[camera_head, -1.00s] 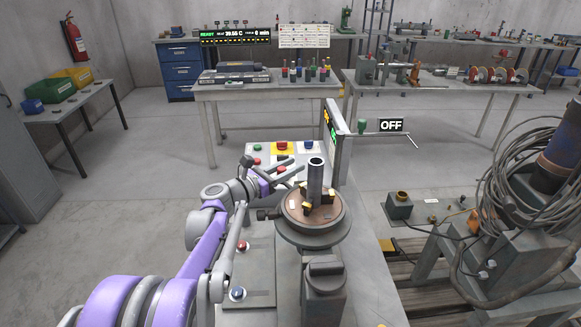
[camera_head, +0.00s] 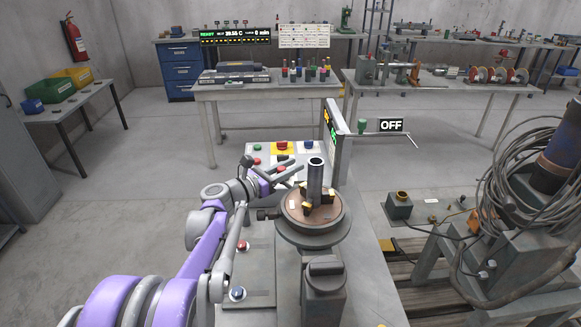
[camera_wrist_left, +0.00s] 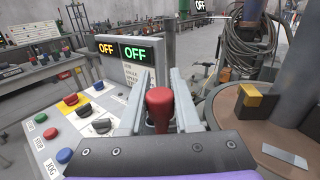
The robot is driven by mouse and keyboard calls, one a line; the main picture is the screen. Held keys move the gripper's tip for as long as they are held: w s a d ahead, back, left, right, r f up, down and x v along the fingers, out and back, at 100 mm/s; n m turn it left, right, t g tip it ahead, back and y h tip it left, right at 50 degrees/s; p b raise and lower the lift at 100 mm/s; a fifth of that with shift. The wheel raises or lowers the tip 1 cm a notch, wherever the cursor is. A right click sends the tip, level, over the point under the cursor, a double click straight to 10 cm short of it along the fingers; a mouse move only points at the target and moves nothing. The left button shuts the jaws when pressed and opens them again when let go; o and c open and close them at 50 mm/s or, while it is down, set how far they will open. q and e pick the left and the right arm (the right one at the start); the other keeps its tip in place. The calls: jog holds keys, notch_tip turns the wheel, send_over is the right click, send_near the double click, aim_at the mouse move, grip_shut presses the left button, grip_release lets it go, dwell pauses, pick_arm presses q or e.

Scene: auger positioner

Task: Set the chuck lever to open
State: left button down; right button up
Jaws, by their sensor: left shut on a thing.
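My left gripper (camera_head: 290,173) is beside the round positioner table, at its back left. In the left wrist view its two fingers (camera_wrist_left: 158,100) stand either side of a lever's red knob (camera_wrist_left: 159,101) and are shut on it. The knob stands roughly upright in that view; most of the lever below it is hidden by the gripper. In the head view I cannot make out the knob. The chuck (camera_head: 318,197) on the brown round table (camera_head: 297,212) has a grey upright pipe (camera_head: 315,180) in its jaws. My right gripper is not in view.
A control panel (camera_wrist_left: 75,137) with coloured buttons and knobs lies left of the gripper. A display board (camera_wrist_left: 122,47) reading OFF twice stands behind it. The pipe and round table are close on the right. Cables coil around a machine (camera_head: 535,190) farther right.

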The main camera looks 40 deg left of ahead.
pick_arm(q)
jog(key=shift+w, duration=0.1)
dwell(0.6)
jog(key=shift+w+d+m+g+h, duration=0.4)
jog(key=shift+w+m+h, duration=0.35)
jog(key=shift+h, duration=0.45)
jog(key=w+d+m+g+h, duration=0.1)
jog(key=h, duration=0.1)
jog(key=w+d+m+g+h+p, duration=0.1)
jog(key=d+m+g+h, duration=0.1)
jog(key=w+d+m+g+h, duration=0.1)
jog(key=w+m+h, duration=0.1)
jog(key=h, duration=0.1)
jog(key=shift+d+r+m+g, duration=0.1)
jog(key=shift+d+m+g, duration=0.15)
jog(key=shift+d+g, duration=0.15)
jog(key=shift+w+d+m+g+h+p, duration=0.2)
jog(key=shift+d+m+g+h+p, duration=0.1)
jog(key=shift+d+m+g+h, duration=0.3)
jog(key=shift+w+d+m+g+h+p, duration=0.15)
jog(key=shift+d+m+g+h+p, duration=0.2)
jog(key=shift+d+m+g, duration=0.35)
jog(key=shift+a, duration=0.15)
jog(key=c, duration=0.6)
grip_release()
jog(key=b+v, duration=0.1)
jog(key=v, duration=0.9)
jog(key=shift+a, duration=0.4)
